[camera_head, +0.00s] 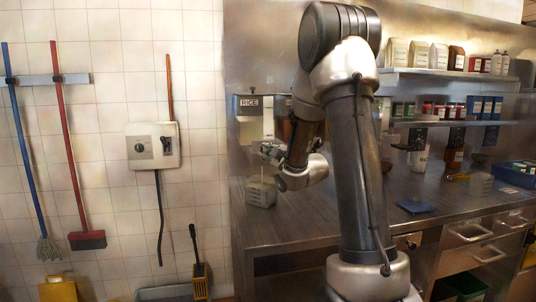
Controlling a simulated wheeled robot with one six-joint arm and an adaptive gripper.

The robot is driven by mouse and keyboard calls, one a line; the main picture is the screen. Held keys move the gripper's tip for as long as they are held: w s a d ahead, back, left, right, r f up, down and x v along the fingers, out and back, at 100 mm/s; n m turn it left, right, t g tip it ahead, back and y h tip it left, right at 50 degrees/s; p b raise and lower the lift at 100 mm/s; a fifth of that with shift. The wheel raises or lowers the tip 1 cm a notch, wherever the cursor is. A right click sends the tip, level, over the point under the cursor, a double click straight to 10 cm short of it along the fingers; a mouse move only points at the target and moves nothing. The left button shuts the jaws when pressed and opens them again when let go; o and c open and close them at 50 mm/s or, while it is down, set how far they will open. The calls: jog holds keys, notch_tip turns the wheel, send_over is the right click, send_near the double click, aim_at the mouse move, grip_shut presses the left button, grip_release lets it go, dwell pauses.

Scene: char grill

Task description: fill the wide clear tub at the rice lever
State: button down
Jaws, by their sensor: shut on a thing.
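The rice dispenser (248,104), a pale metal box with a RICE label, stands at the left end of the steel counter. My gripper (267,152) is in front of its lower part, shut, apparently on the rice lever; the fingers are small and the lever itself cannot be made out clearly. A wide clear tub (261,194) stands upright on the counter below my gripper, apart from the fingers. A thin pale streak shows between the gripper and the tub. How full the tub is cannot be told. My arm hides the dispenser's right side.
The steel counter (330,205) has free room in front of the tub. A blue flat item (412,207) and a blue crate (516,174) lie to the right. Shelves (450,74) hold bottles and boxes. Tools hang on the tiled wall at left.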

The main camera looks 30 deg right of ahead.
jog(key=shift+w+r+g, duration=0.1)
jog(key=shift+r+g, duration=0.5)
jog(key=shift+g, duration=0.1)
jog(key=shift+w+d+r+m+g, duration=0.15)
jog(key=shift+r+m+g, duration=0.1)
jog(key=shift+g, duration=0.35)
jog(key=shift+w+a+r+m+g, duration=0.15)
jog(key=shift+r+m+g, duration=0.1)
jog(key=shift+g, duration=0.35)
jog(key=shift+d, duration=0.1)
jog(key=c, duration=1.3)
grip_release()
jog(key=shift+o, duration=0.2)
jog(key=v, duration=1.2)
jog(key=shift+d, duration=0.1)
